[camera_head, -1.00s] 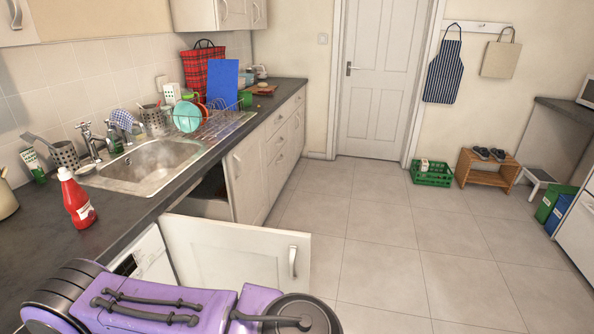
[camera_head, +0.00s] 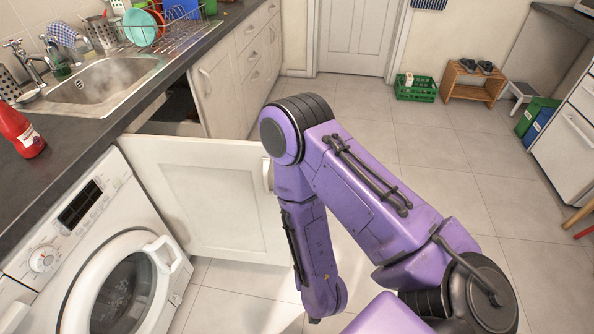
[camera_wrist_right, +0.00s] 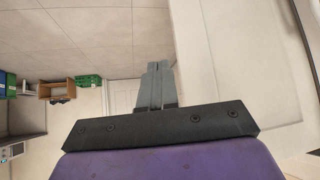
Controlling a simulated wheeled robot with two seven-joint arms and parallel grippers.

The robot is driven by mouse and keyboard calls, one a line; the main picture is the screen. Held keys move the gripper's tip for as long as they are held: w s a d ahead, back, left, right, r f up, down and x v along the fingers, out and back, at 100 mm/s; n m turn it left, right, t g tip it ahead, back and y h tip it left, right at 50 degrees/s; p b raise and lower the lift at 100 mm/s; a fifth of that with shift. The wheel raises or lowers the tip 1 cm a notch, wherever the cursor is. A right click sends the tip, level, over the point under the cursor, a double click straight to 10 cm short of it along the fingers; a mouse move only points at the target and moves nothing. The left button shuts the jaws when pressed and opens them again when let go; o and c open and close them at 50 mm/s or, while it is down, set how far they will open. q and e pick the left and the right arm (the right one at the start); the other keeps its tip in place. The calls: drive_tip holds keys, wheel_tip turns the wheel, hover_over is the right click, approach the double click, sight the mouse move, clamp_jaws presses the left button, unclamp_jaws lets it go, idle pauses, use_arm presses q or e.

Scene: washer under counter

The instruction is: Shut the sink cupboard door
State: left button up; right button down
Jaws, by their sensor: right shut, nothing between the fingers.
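The sink cupboard door (camera_head: 205,195) is a cream panel standing wide open, out from the counter. Its handle (camera_head: 267,175) is near the free edge, partly beside my arm. The dark cupboard opening (camera_head: 178,110) shows behind it, under the sink. My right arm hangs down in front of the door's free edge in the head view; its gripper is out of sight there. In the right wrist view my right gripper (camera_wrist_right: 155,85) is shut and empty, with a pale panel (camera_wrist_right: 235,65), apparently the door, close beside the fingers. I cannot tell whether they touch. My left gripper is not in view.
A washing machine (camera_head: 105,255) stands left of the door, under the counter. The sink (camera_head: 100,85) and a red bottle (camera_head: 18,130) are on top. The tiled floor to the right is free; a green crate (camera_head: 416,90) and wooden bench (camera_head: 474,82) are far off.

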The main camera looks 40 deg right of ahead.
drive_tip(key=w+a+r+t+h+b, duration=0.1)
drive_tip(key=w+a+t+h+b, duration=0.3)
drive_tip(key=w+b, duration=0.55)
wheel_tip(320, 180, up, 8)
drive_tip(key=a+m+t+h+b, duration=0.1)
drive_tip(key=a+m+h+b, duration=0.15)
drive_tip(key=h+b, duration=0.25)
use_arm(q)
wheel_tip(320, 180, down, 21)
drive_tip(key=b, duration=0.1)
drive_tip(key=shift+b, duration=0.4)
use_arm(e)
drive_tip(key=x, duration=1.5)
drive_tip(key=shift+f+m, duration=0.15)
drive_tip(key=shift+m, duration=0.2)
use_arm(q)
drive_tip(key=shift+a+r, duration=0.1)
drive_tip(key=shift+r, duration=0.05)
